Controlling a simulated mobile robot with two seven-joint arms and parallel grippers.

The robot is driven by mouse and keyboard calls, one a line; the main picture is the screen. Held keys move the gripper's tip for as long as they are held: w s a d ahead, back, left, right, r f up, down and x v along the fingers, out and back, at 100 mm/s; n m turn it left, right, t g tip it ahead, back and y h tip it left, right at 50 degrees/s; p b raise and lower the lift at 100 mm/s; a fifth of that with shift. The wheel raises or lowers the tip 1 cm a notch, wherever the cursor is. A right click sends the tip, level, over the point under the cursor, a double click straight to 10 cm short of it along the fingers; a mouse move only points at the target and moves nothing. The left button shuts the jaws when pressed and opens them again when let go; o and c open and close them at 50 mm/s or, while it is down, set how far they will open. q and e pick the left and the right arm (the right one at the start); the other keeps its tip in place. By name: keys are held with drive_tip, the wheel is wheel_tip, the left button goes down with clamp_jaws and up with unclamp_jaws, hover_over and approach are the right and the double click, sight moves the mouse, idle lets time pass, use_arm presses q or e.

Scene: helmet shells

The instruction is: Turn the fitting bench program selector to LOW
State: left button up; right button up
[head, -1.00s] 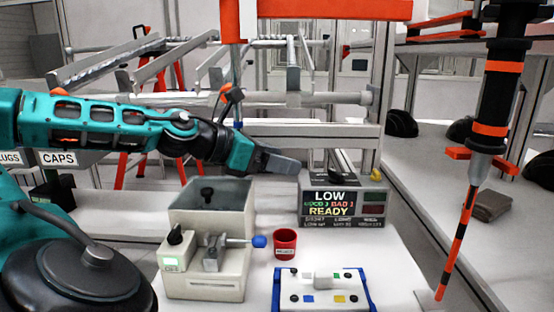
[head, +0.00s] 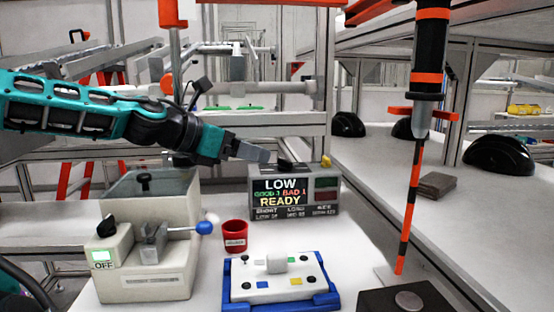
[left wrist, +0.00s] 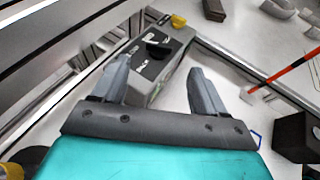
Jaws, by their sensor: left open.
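The display box (head: 313,213) stands at the back of the white bench, and its screen reads LOW, GOOD 1 BAD 1, READY. A black knob (head: 291,164) sits on its top; in the left wrist view the knob (left wrist: 158,49) is seen from above, on the box's dark top panel. My left gripper (head: 266,156) is just left of the knob at about box-top height. In the left wrist view its two grey fingers (left wrist: 160,82) are wide apart with nothing between them, and the knob lies beyond the tips. My right gripper is out of view.
A beige device (head: 145,285) with an OFF label, a black knob and a blue-tipped lever stands front left. A red cup (head: 235,238) and a blue-framed tray (head: 233,297) stand on the bench. A black-orange tool (head: 428,70) hangs at right.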

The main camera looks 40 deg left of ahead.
sight(283, 160)
use_arm(q)
drive_tip(key=shift+x, duration=4.1)
drive_tip(key=c, duration=1.1)
drive_tip(key=shift+o, duration=0.2)
drive_tip(key=shift+w+a+r+m+h, duration=0.1)
drive_tip(key=shift+a+r+m+h, duration=0.1)
drive_tip(key=shift+m+h, duration=0.25)
drive_tip(key=shift+f+m+h+p, duration=0.1)
drive_tip(key=shift+m+h+p, duration=0.25)
drive_tip(key=shift+h, duration=0.1)
drive_tip(key=o, duration=1.1)
drive_tip(key=shift+c, duration=0.2)
